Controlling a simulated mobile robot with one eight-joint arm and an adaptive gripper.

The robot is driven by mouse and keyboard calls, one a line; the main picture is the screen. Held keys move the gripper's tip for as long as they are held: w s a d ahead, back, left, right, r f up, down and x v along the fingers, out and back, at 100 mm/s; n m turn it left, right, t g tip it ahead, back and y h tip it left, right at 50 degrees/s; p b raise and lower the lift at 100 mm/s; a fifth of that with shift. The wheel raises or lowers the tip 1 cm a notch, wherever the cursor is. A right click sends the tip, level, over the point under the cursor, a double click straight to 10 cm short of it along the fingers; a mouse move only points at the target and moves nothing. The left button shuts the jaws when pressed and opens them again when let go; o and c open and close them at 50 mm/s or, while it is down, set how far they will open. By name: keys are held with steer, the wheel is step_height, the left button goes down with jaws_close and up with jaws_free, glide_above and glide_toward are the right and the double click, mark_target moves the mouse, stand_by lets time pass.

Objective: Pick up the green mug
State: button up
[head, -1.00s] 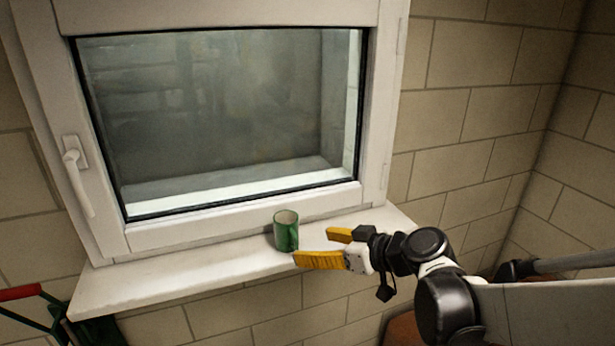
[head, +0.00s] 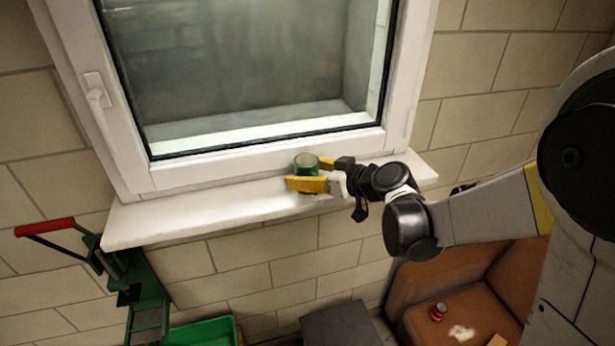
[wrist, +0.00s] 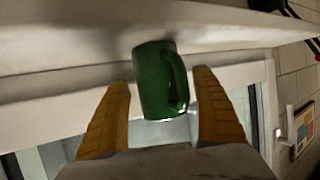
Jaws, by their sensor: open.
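The green mug (head: 306,162) stands on the white window sill, close to the window frame. In the wrist view the mug (wrist: 158,80) appears between my two yellow fingers, with its handle towards the right finger. My gripper (head: 318,174) is open, with one finger in front of the mug and the other behind it. In the wrist view my gripper (wrist: 165,95) shows a gap between each finger and the mug. The front finger hides the mug's lower part in the head view.
The sill (head: 180,212) is clear to the left of the mug. The window (head: 240,75) rises right behind it. Below are a green stand with a red handle (head: 45,227), a green bin (head: 205,332) and a brown armchair (head: 465,290) with a can on it.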

steer(key=shift+s, duration=0.1)
steer(key=c, duration=1.5)
steer(key=shift+o, duration=0.2)
steer(key=shift+r, duration=0.1)
